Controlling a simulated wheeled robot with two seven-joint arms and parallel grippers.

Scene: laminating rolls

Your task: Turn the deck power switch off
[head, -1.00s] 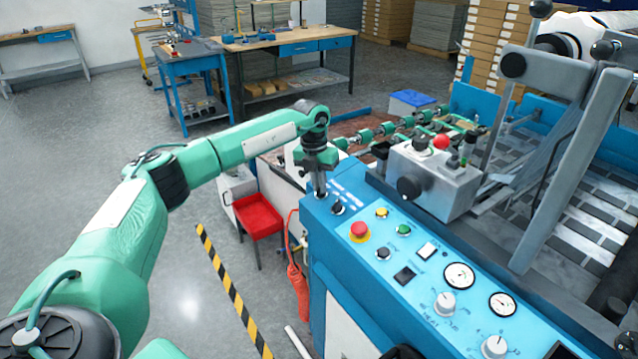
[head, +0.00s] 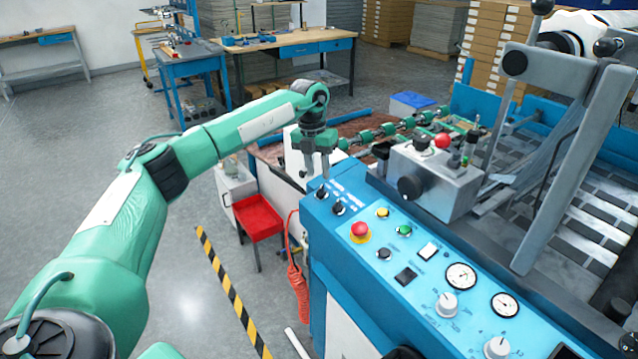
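Two black rotary switches sit at the far left end of the blue control panel (head: 400,232), one (head: 321,193) at the corner and one (head: 338,209) just nearer. Their labels are too small to read, so I cannot tell which is the deck power switch. My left gripper (head: 317,172) points down just above the corner switch, apart from it. Its fingers look parted, with nothing between them. My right gripper is not in view.
A red mushroom button (head: 360,230), small buttons, gauges and knobs lie along the panel. A grey box (head: 435,180) with a red knob stands behind it.

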